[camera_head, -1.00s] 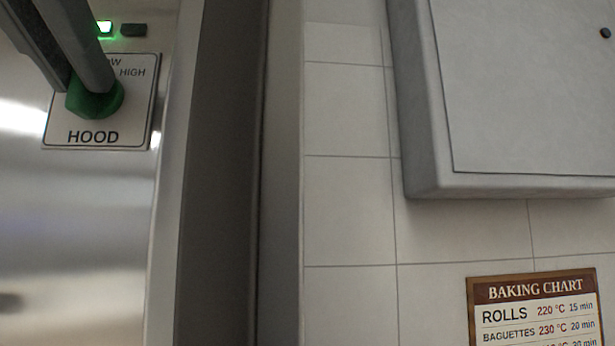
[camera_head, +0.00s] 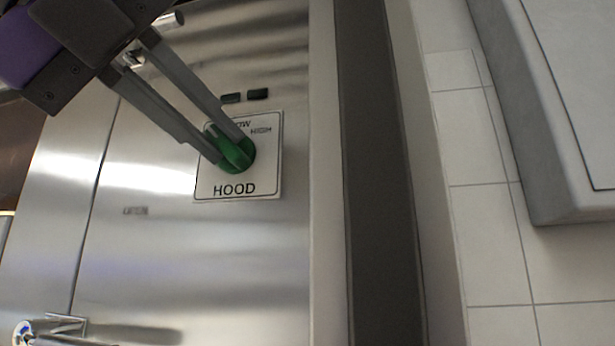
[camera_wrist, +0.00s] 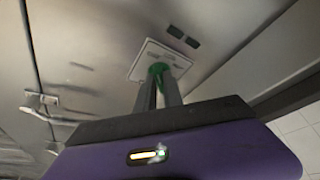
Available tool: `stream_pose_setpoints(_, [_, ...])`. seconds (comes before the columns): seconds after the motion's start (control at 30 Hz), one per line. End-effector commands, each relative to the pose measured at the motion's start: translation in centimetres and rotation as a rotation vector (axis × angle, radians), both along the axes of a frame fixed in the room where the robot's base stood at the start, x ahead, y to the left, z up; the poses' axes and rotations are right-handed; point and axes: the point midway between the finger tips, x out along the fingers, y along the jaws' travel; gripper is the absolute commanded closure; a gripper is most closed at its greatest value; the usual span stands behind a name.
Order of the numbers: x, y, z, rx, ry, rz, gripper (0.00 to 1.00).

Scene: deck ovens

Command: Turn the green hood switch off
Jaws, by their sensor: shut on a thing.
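The green hood switch (camera_head: 236,157) is a round knob on a white plate (camera_head: 262,178) marked HOOD, set on a steel panel. My gripper (camera_head: 228,146) reaches in from the upper left, its two grey fingers on either side of the knob's raised grip, shut on it. The fingers cover the left part of the plate's markings. Two small lamps above the plate, a left one (camera_head: 231,98) and a right one (camera_head: 258,94), are both dark. In the wrist view the green knob (camera_wrist: 158,69) shows between the fingertips.
A chrome handle (camera_head: 50,328) sticks out at the lower left of the steel panel. A dark vertical strip (camera_head: 375,200) and a tiled wall (camera_head: 485,240) lie to the right, with a grey cabinet (camera_head: 525,150) on the wall.

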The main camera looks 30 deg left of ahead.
Motion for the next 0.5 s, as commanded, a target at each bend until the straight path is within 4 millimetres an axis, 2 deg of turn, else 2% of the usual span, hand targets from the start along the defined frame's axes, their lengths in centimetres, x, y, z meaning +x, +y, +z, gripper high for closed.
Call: stream_pose_setpoints(0.5, [-0.09,0.11,-0.14,-0.042,-0.008,0.001,1.00])
